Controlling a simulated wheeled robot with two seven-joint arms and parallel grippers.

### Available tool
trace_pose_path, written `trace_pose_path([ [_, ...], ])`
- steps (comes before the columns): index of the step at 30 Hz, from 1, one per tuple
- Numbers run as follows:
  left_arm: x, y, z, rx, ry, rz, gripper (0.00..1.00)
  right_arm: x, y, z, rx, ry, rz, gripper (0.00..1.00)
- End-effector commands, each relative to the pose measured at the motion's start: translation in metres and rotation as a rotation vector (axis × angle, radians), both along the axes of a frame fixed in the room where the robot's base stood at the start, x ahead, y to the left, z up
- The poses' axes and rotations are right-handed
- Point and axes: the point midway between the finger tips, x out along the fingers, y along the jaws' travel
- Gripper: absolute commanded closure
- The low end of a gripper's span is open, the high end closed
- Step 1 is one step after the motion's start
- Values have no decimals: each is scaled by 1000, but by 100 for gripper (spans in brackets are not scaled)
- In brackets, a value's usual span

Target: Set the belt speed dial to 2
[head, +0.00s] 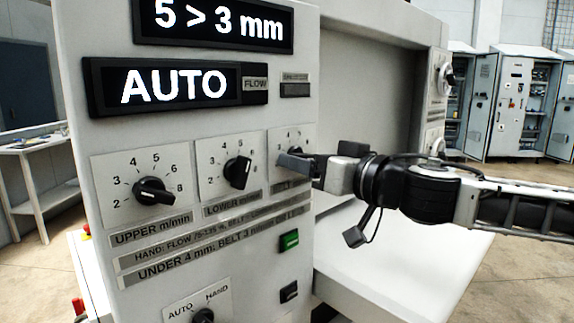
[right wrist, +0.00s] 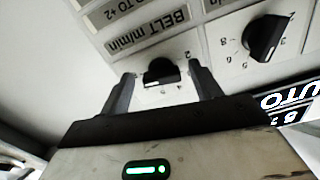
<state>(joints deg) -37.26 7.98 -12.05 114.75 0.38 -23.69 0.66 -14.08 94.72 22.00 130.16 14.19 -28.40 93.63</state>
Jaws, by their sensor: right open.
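The belt speed dial (right wrist: 162,72) is a black knob on a light scale plate, with the label "BELT m/min" (right wrist: 150,28) beside it in the right wrist view. My right gripper (right wrist: 163,82) is open, with one finger on each side of the knob and gaps showing. In the head view the right gripper (head: 300,164) is at the panel and covers most of this dial; a few scale marks and a "4" show above it (head: 291,134). I cannot read which number the pointer is on. My left gripper is in neither view.
The upper dial (head: 153,190) and lower dial (head: 237,172) sit left of the belt dial. Displays read "5 > 3 mm" (head: 222,26) and "AUTO" (head: 172,85). A green button (head: 289,241), a black switch (head: 289,292) and an AUTO/HAND selector (head: 203,315) are below.

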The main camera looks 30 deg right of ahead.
Motion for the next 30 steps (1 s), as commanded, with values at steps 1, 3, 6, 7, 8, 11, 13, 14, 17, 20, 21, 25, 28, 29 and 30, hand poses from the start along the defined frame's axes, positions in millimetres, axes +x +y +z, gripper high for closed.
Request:
trace_pose_path([
  [1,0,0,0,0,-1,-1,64,1,0,-1,-1,0,-3,36],
  [3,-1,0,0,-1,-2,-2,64,2,0,0,-1,0,-3,36],
  [6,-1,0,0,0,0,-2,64,2,0,0,0,1,-4,36],
  [7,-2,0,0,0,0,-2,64,2,0,0,0,1,-4,36],
  [8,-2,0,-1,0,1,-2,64,2,0,0,0,1,-4,36],
  [11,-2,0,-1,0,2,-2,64,2,0,0,0,1,-4,36],
  [13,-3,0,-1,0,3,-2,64,2,0,0,0,1,-4,48],
  [14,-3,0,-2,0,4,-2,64,2,0,0,0,1,-4,56],
  [17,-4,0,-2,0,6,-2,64,2,0,0,0,1,-4,81],
  [20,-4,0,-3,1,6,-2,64,2,0,0,0,1,-4,81],
  [21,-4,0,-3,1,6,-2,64,2,0,0,-1,0,-4,81],
  [25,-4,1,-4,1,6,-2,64,2,0,0,-14,-4,-4,81],
  [28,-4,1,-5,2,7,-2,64,2,0,0,-42,-10,-4,81],
  [29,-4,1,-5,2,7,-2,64,2,0,0,-52,-13,-3,81],
  [30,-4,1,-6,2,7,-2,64,2,0,0,-72,-18,-3,81],
])
